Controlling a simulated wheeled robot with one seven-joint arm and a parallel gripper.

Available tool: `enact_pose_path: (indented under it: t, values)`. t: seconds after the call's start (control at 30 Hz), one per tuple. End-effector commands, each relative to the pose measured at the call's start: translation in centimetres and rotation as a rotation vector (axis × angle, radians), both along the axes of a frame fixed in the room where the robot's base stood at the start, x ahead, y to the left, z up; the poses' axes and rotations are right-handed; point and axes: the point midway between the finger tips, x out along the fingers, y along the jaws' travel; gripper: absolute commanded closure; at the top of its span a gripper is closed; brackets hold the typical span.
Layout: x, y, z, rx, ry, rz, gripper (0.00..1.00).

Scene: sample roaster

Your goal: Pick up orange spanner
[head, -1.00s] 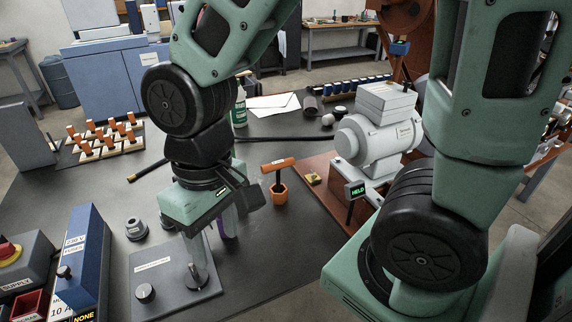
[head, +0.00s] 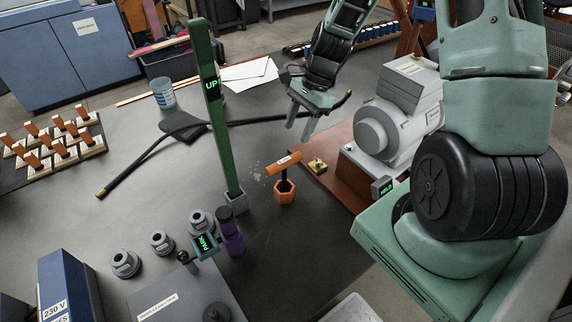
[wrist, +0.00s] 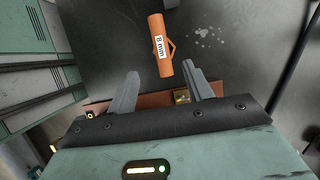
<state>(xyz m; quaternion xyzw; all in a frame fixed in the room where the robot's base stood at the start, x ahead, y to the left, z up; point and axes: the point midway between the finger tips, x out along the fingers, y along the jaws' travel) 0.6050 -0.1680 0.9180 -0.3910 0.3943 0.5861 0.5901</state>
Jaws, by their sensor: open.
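The orange spanner (head: 284,163) has a T-shaped orange handle on a dark shaft. It stands upright in an orange hexagonal holder (head: 284,191) on the dark table. In the wrist view the spanner's handle (wrist: 161,48), marked "8 mm", lies ahead of the fingers, its near end close to the gap between them. My gripper (head: 298,130) is open and empty. In the head view it hangs fingers down, above and just behind the spanner, apart from it. In the wrist view my gripper (wrist: 161,76) shows both fingers apart with nothing between them.
A tall green post (head: 222,115) reading "UP" stands left of the spanner, with a purple object (head: 231,234) near its foot. A grey motor (head: 395,118) stands right on a red-brown base (head: 330,148) bearing a small brass piece (head: 317,164). A black cable (head: 150,160) crosses behind.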

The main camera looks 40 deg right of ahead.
Motion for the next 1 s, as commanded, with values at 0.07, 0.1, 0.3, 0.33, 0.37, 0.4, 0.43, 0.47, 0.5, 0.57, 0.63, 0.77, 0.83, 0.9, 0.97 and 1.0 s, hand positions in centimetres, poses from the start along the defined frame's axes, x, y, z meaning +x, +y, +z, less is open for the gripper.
enact_pose_path:
  t: [0.07, 0.1, 0.3, 0.33, 0.37, 0.4, 0.43, 0.47, 0.5, 0.57, 0.63, 0.77, 0.83, 0.9, 0.97, 1.0]
  values:
    - [-0.1, 0.8, -1.7, 0.003, 0.004, 0.003, 0.49]
    - [-0.1, 1.1, -2.4, 0.004, 0.005, 0.003, 0.49]
    - [-0.1, 2.6, -6.0, 0.002, 0.003, 0.003, 0.49]
    - [-0.1, 2.8, -6.4, 0.002, 0.004, 0.004, 0.49]
    - [-0.1, 2.9, -6.8, 0.001, 0.002, 0.003, 0.49]
    - [0.0, 3.0, -7.2, 0.001, 0.002, 0.004, 0.49]
    - [0.0, 3.1, -7.4, 0.001, 0.002, 0.004, 0.49]
    - [0.0, 3.2, -7.6, 0.000, 0.001, 0.004, 0.49]
    - [0.0, 3.3, -7.8, 0.000, 0.000, 0.003, 0.49]
    - [0.0, 3.3, -8.0, 0.000, -0.001, 0.004, 0.49]
    - [0.0, 3.5, -8.4, 0.001, 0.001, 0.004, 0.49]
    - [0.1, 4.0, -9.8, 0.002, 0.003, 0.004, 0.49]
    - [0.2, 4.3, -10.7, 0.002, 0.003, 0.004, 0.49]
    - [0.2, 4.7, -11.6, 0.001, 0.002, 0.004, 0.49]
    - [0.2, 4.9, -12.2, 0.002, 0.001, 0.005, 0.49]
    - [0.2, 5.0, -12.5, 0.001, 0.000, 0.004, 0.49]
